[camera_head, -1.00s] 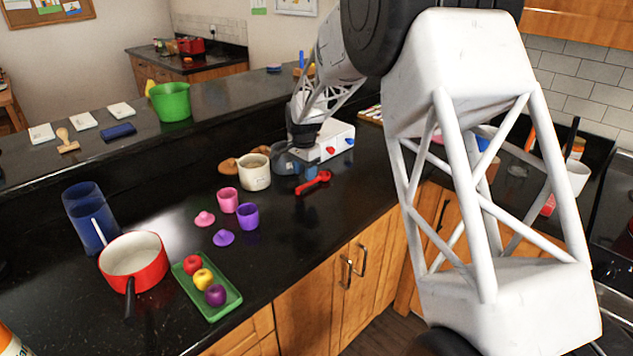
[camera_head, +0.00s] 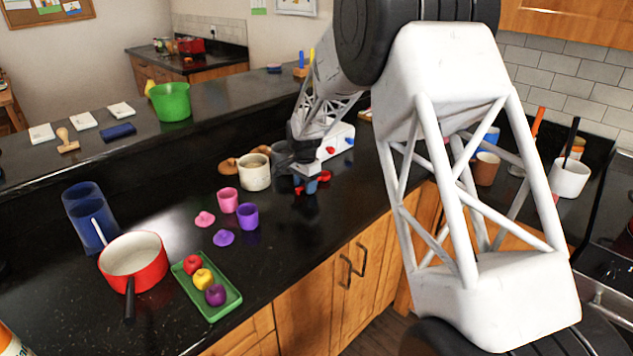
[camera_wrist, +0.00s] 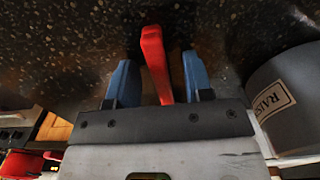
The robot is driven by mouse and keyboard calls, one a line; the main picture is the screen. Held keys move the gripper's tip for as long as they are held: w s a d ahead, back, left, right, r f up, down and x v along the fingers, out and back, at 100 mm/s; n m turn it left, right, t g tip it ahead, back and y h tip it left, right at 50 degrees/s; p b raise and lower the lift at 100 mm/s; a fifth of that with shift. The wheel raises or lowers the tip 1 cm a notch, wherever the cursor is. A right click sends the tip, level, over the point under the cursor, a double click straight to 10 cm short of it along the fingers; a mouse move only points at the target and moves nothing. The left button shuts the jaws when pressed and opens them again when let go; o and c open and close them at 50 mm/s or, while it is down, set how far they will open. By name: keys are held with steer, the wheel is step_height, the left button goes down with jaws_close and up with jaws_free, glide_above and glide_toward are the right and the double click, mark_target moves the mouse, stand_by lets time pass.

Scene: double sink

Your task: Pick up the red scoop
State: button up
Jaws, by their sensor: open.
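The red scoop (camera_head: 325,176) lies on the black counter, partly hidden behind my gripper in the head view. In the wrist view the red scoop (camera_wrist: 154,58) shows as a long red handle running between the two blue fingers. My gripper (camera_head: 311,186) points down over the scoop. In the wrist view my gripper (camera_wrist: 158,80) is open, with the handle between its fingers and a gap visible on each side. Whether the fingertips touch the counter cannot be told.
A cream pot (camera_head: 255,172) stands just left of my gripper; a grey labelled container (camera_wrist: 285,100) is close on the right in the wrist view. A white box with knobs (camera_head: 337,143) is behind. Pink (camera_head: 228,200) and purple (camera_head: 247,216) cups stand to the left.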

jaws_close()
stand_by(0.4)
steer(key=shift+r, duration=0.8)
step_height(320, 180, up, 2)
steer(key=shift+r, duration=0.1)
steer(key=s+d, duration=0.1)
steer(key=s, duration=0.4)
steer(key=s+d, duration=0.1)
steer(key=s, duration=0.4)
steer(key=s+d+r, duration=0.1)
steer(key=s+d, duration=0.1)
steer(key=s, duration=0.3)
steer(key=shift+s+r, duration=0.1)
steer(key=shift+s, duration=0.15)
